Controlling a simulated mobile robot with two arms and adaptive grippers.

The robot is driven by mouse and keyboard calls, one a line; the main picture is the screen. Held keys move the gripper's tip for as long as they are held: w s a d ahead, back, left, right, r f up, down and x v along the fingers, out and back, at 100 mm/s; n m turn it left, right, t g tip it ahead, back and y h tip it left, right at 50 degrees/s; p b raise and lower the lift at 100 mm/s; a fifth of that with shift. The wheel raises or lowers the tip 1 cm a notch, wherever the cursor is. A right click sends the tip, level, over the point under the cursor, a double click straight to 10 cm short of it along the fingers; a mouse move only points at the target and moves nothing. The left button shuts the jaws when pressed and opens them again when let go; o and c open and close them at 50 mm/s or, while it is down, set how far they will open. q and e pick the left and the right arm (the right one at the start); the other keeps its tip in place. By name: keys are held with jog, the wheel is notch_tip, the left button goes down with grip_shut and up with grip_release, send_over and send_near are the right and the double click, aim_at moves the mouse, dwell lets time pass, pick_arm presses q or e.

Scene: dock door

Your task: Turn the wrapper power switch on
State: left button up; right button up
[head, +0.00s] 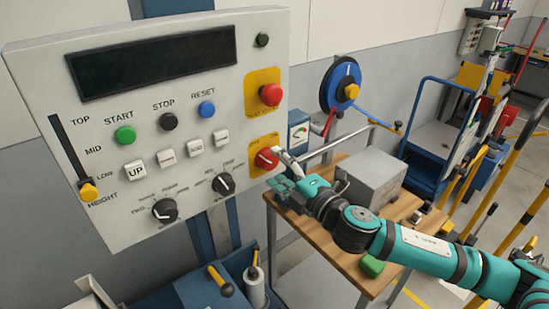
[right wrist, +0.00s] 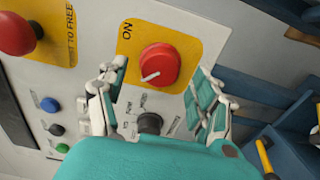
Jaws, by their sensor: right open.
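The power switch is a red rotary knob (head: 266,158) on a yellow plate at the lower right of the grey control panel (head: 100,215). In the right wrist view the red knob (right wrist: 159,64) has a white mark at its lower left edge, and "ON" is printed on the plate to its upper left. My right gripper (head: 281,172) is at the knob. In the right wrist view its open fingers (right wrist: 155,85) stand apart, one towards each side of the knob. I cannot tell whether either touches it. My left gripper is not in view.
A red mushroom button (head: 270,95) sits above the switch, and a black selector dial (head: 223,184) to its lower left. A wooden table (head: 350,240) with a grey box (head: 369,181) stands below my right arm. A blue cart (head: 430,145) is behind.

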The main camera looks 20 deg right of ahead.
jog(key=shift+x, duration=0.85)
jog(key=c, duration=1.2)
